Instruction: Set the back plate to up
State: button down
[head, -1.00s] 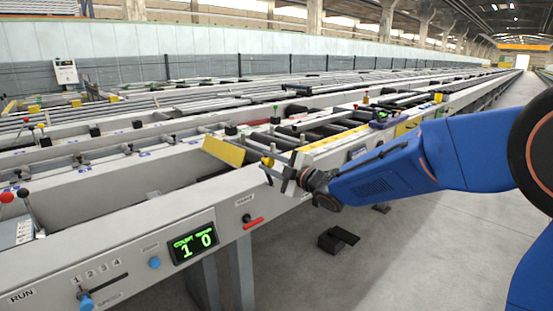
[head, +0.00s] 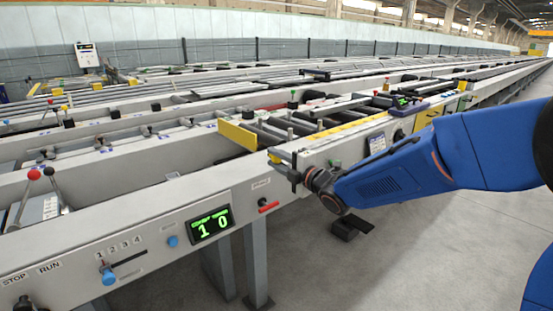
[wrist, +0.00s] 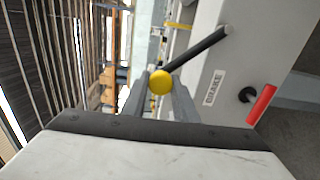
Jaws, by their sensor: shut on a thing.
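The yellow back plate (head: 236,135) stands across the left end of the rollers in the head view; its exact tilt is hard to tell. My gripper (head: 279,160) is at the front rail, to the right of and nearer than the plate. In the wrist view my gripper (wrist: 163,76) is shut on a lever with a round yellow knob (wrist: 160,82). The lever's dark rod (wrist: 203,48) runs up and right from the knob to the grey front panel. The knob also shows small in the head view (head: 275,158). The fingers partly hide the lever.
A red handle (head: 269,206) sits on the panel below my gripper. The panel also has a green counter display (head: 210,224) and a blue-knobbed selector (head: 108,275). A black foot pedal (head: 350,226) lies on the clear floor. Rollers (head: 292,123) extend behind my gripper.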

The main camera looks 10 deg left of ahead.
jog(key=shift+f, duration=0.15)
jog(key=c, duration=1.5)
grip_release()
jog(key=shift+w, duration=0.1)
jog(key=shift+o, duration=0.2)
jog(key=shift+d, duration=0.1)
jog(key=shift+s+d, duration=0.3)
jog(key=v, duration=1.6)
jog(key=shift+s, duration=0.2)
jog(key=shift+d, duration=0.2)
